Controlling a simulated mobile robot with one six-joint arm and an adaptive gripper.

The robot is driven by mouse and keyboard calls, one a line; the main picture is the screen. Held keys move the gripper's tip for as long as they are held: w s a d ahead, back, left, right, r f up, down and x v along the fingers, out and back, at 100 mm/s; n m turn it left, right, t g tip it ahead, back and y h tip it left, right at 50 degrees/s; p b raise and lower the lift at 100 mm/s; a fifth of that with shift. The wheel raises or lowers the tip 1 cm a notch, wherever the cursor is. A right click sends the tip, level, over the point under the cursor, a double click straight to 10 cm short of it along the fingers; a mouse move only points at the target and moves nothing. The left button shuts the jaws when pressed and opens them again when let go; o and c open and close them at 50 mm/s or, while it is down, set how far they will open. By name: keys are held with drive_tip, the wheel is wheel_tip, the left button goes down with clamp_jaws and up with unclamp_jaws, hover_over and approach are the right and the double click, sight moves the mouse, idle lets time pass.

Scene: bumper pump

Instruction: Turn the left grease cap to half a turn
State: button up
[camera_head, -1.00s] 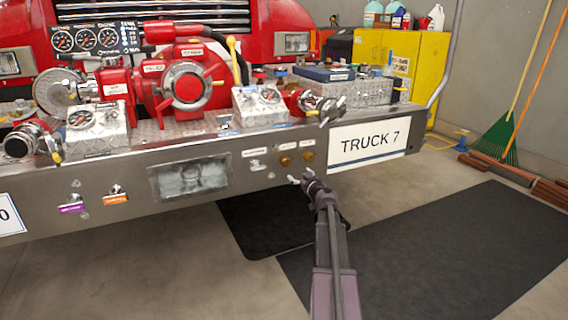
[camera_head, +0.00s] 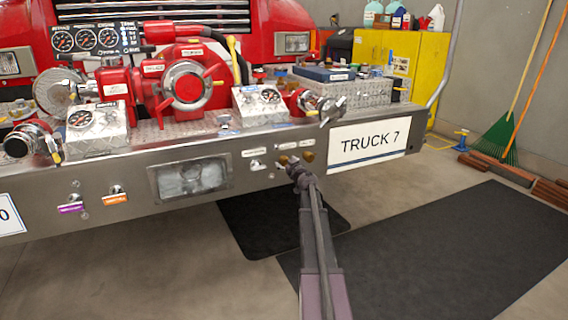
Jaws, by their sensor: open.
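Two small brass grease caps sit on the front face of the chrome bumper, left of the TRUCK 7 plate. The left grease cap (camera_head: 283,160) shows just above and left of my gripper's end. The right grease cap (camera_head: 308,157) shows just right of it. My gripper (camera_head: 291,164) is open, with its fingers up at the bumper face by the left cap. The fingers are small and partly merge with the cap, so I cannot tell whether they are around it or touching it. No turn of the cap can be read at this size.
A small metal valve handle (camera_head: 257,165) is on the bumper left of the caps. The TRUCK 7 plate (camera_head: 369,143) is to the right. Hose fittings and gauge boxes (camera_head: 97,127) crowd the bumper top. Dark mats (camera_head: 430,250) lie on the floor.

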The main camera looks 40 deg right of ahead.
drive_tip(key=shift+w, duration=0.1)
drive_tip(key=c, duration=1.1)
drive_tip(key=shift+a, duration=0.15)
drive_tip(key=shift+c, duration=0.2)
